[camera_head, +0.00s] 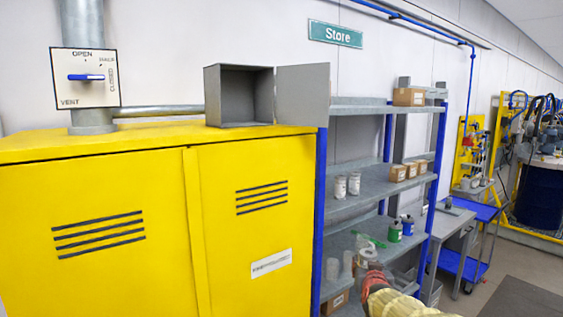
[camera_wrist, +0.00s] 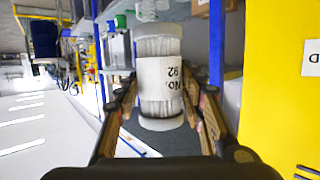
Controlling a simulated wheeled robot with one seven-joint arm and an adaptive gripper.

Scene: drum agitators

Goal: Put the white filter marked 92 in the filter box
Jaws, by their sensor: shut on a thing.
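The white filter marked 92 (camera_wrist: 157,45) is a pale ribbed cylinder with a white label in the wrist view; its "No. 92" print appears upside down. My gripper (camera_wrist: 161,92) is shut on it, one finger on each side. In the head view my gripper (camera_head: 371,268) is low at the right, in front of the shelf rack; the held filter is hard to make out there. The filter box (camera_head: 239,97) is taken to be the grey metal box on top of the yellow cabinet. Its door (camera_head: 302,95) stands open to the right and its inside looks empty.
The yellow cabinet (camera_head: 90,225) fills the left.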

